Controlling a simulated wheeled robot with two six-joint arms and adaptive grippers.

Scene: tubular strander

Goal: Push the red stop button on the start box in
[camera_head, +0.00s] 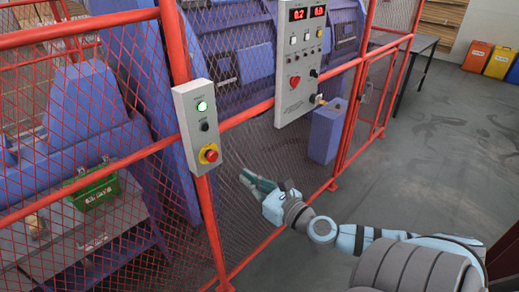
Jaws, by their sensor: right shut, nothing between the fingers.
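The start box (198,125) is a narrow grey box on a red fence post. It has a lit green button (202,106) at the top, a small black knob (205,127) in the middle and the red stop button (210,155) on a yellow base at the bottom. My right gripper (246,178) is shut and empty. In the picture it is to the right of the stop button and a little lower, with a gap between them. Its fingers point left toward the fence. My left gripper is not in view.
A larger control panel (297,80) with red displays and its own red button hangs to the right. Red mesh fence (80,160) stands before the blue machine (235,60). A green crate (95,190) sits behind the mesh. Open grey floor (430,150) lies right.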

